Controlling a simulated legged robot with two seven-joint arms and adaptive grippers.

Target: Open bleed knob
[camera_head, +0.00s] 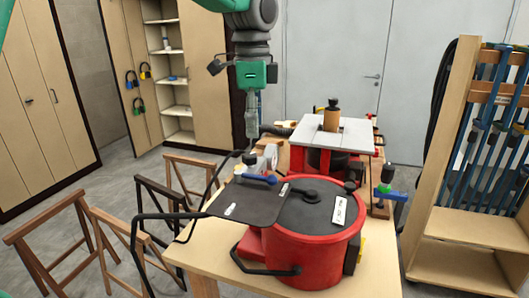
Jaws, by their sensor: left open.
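My left gripper (252,130) hangs from the top of the view, pointing down, open and apparently empty. It is above the fittings at the back left of a red pot (300,255) with a black lid (318,208). Those fittings include a small dark knob (249,158), a round gauge (271,155) and a blue lever handle (259,179). I cannot tell for certain which one is the bleed knob. The fingertips look a little above the dark knob; contact is not clear. My right gripper is not in view.
The pot stands on a wooden table (373,275). A dark flat plate (247,203) juts left from the lid. Behind is a white-topped machine (345,136). Wooden trestles (115,220) stand at left, a clamp rack (465,225) at right.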

